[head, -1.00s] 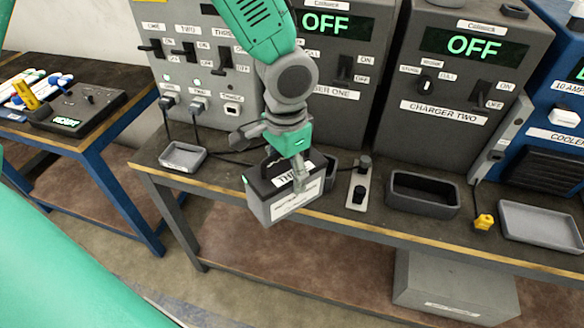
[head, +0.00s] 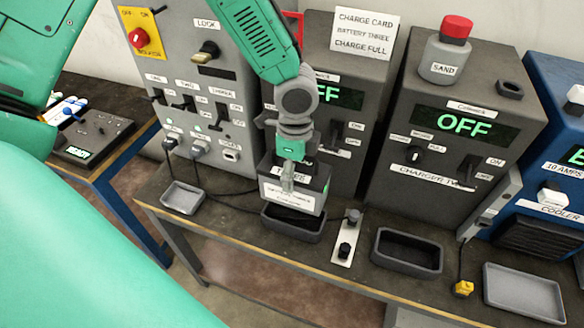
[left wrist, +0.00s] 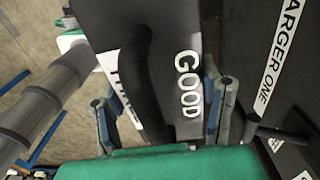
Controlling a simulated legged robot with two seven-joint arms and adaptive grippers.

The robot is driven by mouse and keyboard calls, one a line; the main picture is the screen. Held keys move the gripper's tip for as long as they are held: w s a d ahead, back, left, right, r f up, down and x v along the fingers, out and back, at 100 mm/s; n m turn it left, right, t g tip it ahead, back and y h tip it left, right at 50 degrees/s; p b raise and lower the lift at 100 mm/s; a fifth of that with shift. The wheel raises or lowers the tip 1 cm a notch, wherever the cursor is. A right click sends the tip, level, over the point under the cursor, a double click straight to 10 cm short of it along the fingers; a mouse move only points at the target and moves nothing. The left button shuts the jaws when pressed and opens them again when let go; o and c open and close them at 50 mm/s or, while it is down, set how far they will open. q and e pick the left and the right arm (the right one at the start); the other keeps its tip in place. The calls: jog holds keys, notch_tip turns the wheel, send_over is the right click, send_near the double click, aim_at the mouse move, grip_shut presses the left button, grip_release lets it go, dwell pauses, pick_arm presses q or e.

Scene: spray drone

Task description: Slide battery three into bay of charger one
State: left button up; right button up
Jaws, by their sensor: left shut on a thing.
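Battery three (head: 292,197) is a dark grey box with white labels and a handle on top. My left gripper (head: 289,178) is shut on its handle and holds it upright. In the left wrist view the battery's top (left wrist: 172,70) shows a "GOOD" label and sits between the fingers (left wrist: 163,112). The bay (head: 296,225) is a dark open tray in front of charger one (head: 346,125). The battery is over the bay and hides its back part; I cannot tell whether its bottom is inside the rim. My right gripper is not in view.
Charger two (head: 440,130) stands to the right with an empty bay (head: 406,252). A small switch plate (head: 347,240) lies between the bays. A grey tray (head: 183,197) is at left, another (head: 523,291) at right. A sand jar (head: 447,55) stands on charger two.

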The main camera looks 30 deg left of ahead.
aim_at(295, 188)
pick_arm(q)
jog(key=shift+d+r, duration=0.2)
jog(key=shift+d, duration=0.55)
jog(key=shift+a+f, duration=0.15)
jog(key=shift+a, duration=0.4)
jog(key=shift+a+f, duration=0.5)
jog(key=shift+f, duration=0.1)
jog(key=shift+f+b, duration=0.3)
jog(key=shift+b, duration=0.1)
jog(key=shift+d+f+b, duration=0.35)
jog(key=shift+f+b, duration=0.05)
jog(key=shift+f, duration=0.2)
jog(key=shift+d+f+b, duration=0.4)
jog(key=shift+d+f, duration=0.1)
jog(key=shift+f, duration=0.05)
jog(key=shift+f+b, duration=0.3)
jog(key=shift+f, duration=0.15)
jog(key=shift+a+f, duration=0.3)
jog(key=shift+a, duration=0.05)
jog(key=shift+a+f, duration=0.1)
jog(key=shift+a, duration=0.35)
jog(key=shift+d, duration=0.75)
jog(key=shift+a, duration=0.7)
jog(key=shift+d, duration=0.7)
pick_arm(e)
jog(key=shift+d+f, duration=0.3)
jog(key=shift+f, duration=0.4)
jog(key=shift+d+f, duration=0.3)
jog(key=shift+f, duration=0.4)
